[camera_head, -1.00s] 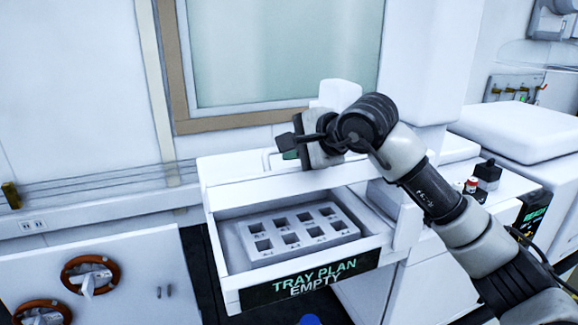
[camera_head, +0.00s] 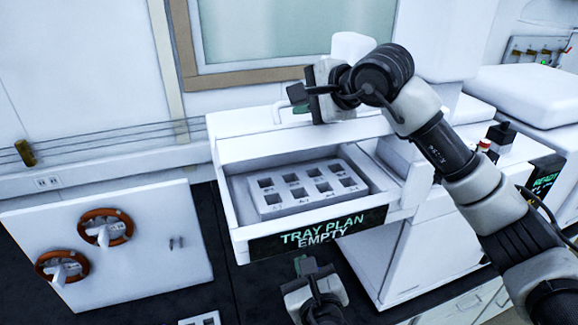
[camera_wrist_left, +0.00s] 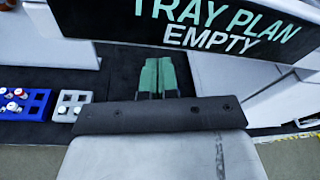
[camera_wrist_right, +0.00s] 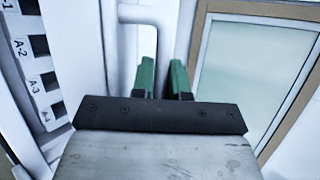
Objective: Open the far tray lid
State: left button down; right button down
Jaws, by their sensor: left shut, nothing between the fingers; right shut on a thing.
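The white tray (camera_head: 233,233) juts from the instrument with its top open, showing a light grey rack (camera_head: 312,192) with several empty square holes. A white bent handle (camera_head: 283,104) stands at the tray's far edge. The right wrist view shows the handle (camera_wrist_right: 140,16) running down to the green fingers. I cannot tell the lid apart from the white panels around it. My left gripper (camera_head: 303,266) is shut and empty below the tray's front; its green fingers (camera_wrist_left: 158,76) are together.
The sign (camera_head: 318,233) on the tray's front reads "TRAY PLAN EMPTY". A white door with red-brown round handles (camera_head: 106,228) stands at left. In the left wrist view, a blue rack (camera_wrist_left: 32,104) with vials and a small grey rack (camera_wrist_left: 71,105) sit below. A window (camera_head: 290,30) is behind.

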pick_arm(q)
jog(key=s+d+r+m+t+y, duration=0.1)
jog(key=s+r+t, duration=0.15)
jog(key=r, duration=0.45)
jog(key=s+r+m+t+y, duration=0.1)
jog(key=s+r+y, duration=0.15)
jog(key=r, duration=0.45)
send_near(283, 150)
jog(key=w+a+f, duration=0.1)
jog(key=w+f, duration=0.2)
jog(key=w, duration=0.1)
jog(key=shift+h, duration=0.35)
jog(key=shift+w+a+r, duration=0.35)
jog(key=shift+w+r, duration=0.35)
jog(key=shift+r, duration=0.1)
jog(key=shift+w+a+r, duration=0.3)
jog(key=shift+w+r, duration=0.35)
jog(key=shift+r, duration=0.15)
jog(key=shift+w+a+r, duration=0.1)
jog(key=shift+w+r, duration=0.1)
jog(key=shift+r, duration=0.4)
jog(key=shift+w+a+r, duration=0.1)
jog(key=shift+a, duration=0.05)
pick_arm(e)
jog(key=shift+a+f, duration=0.1)
jog(key=c, duration=1.6)
grip_release()
jog(key=shift+o, duration=0.9)
